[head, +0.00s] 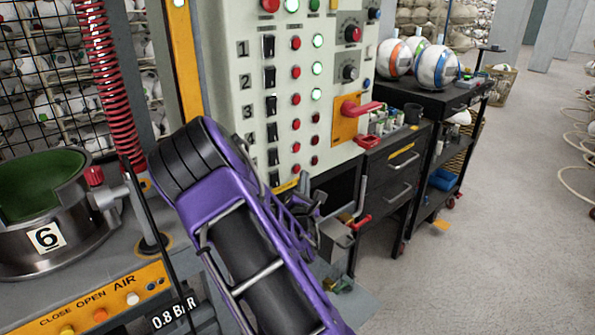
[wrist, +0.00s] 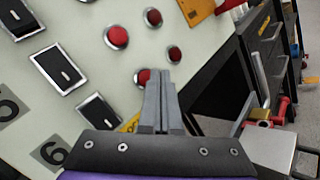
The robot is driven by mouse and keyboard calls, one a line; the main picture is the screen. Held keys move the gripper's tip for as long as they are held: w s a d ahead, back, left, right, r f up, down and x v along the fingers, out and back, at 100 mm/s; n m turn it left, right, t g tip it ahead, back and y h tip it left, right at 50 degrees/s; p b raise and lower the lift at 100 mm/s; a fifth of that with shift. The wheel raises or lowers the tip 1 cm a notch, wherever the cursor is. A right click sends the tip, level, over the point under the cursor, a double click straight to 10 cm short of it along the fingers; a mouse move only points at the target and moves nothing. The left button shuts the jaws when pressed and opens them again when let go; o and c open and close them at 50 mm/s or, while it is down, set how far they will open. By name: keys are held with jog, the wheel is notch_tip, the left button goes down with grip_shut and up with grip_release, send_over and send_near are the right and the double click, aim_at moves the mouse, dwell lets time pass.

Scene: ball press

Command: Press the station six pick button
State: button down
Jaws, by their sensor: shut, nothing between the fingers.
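A pale control panel (head: 278,100) carries rows of number, black switch, red button and lamp. In the wrist view the 6 label (wrist: 52,153) sits at lower left. Along its row are a black switch (wrist: 98,112), a red button (wrist: 143,77) and a smaller red lamp or button (wrist: 174,53). My gripper (wrist: 160,74) is shut and empty, with its grey fingers over the lower panel. Its tips appear just right of the row's red button; I cannot tell whether they touch. In the head view my purple arm hides much of the gripper and the row's left part.
Row five's red button (wrist: 116,37) is close above. A yellow plate with a red handle (head: 357,112) is at the panel's right. Dark drawers (head: 390,165) and a cart with balls (head: 437,105) stand right. A steel pot marked 6 (head: 45,250) stands left.

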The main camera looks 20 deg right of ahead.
jog(key=shift+s+d, duration=0.3)
jog(key=shift+s, duration=0.5)
jog(key=shift+s+d, duration=0.3)
jog(key=shift+s, duration=0.45)
jog(key=shift+s+d, duration=0.3)
jog(key=shift+s, duration=0.5)
